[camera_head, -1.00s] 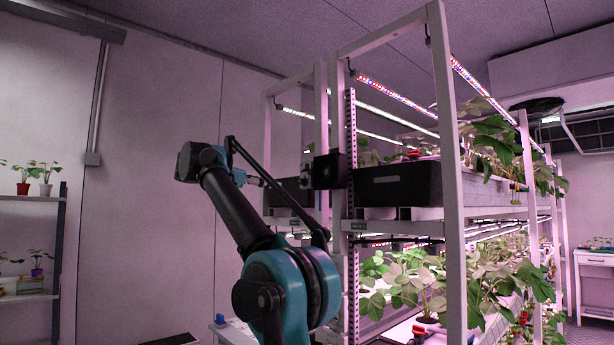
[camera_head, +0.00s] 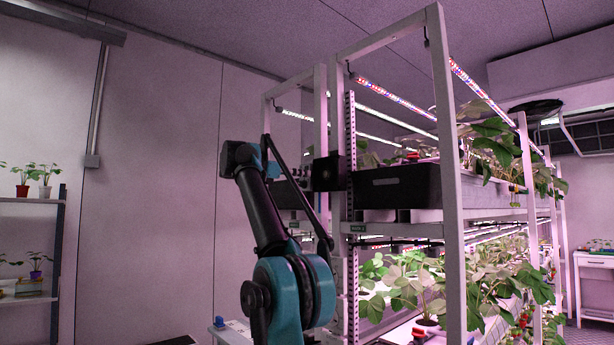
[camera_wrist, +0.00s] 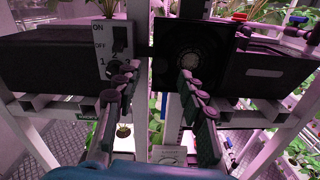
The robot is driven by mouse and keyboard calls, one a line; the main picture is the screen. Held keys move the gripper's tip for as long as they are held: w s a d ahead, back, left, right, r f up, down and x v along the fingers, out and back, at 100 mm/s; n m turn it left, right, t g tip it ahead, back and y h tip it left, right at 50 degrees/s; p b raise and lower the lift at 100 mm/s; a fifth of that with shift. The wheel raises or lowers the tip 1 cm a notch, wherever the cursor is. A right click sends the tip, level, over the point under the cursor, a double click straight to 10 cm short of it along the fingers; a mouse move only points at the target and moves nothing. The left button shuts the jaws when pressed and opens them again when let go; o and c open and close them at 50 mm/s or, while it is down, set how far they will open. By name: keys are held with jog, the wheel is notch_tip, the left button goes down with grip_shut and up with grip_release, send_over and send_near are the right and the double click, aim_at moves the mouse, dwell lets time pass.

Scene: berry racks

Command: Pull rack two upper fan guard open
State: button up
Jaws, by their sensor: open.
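The upper fan guard (camera_head: 327,172) is a small black square panel on the rack's front post, beside a long black trough. In the wrist view the fan guard (camera_wrist: 195,40) faces me with a round fan at its centre, and it looks shut. My gripper (camera_wrist: 158,76) has its two dark fingers spread, with nothing between them. The right fingertip overlaps the guard's lower left part in the picture; I cannot tell whether it touches. The left fingertip lies in front of a switch box. In the head view my gripper is mostly hidden behind my arm, left of the guard.
The white switch box (camera_wrist: 116,38) with ON/OFF marks is left of the guard. The rack's white post (camera_head: 450,180) stands at right. Black troughs (camera_head: 398,186) and strawberry plants (camera_head: 410,285) fill the shelves. A plant shelf (camera_head: 60,250) is far left.

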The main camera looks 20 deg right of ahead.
aim_at(322, 174)
jog(key=shift+x, duration=2.15)
grip_shut()
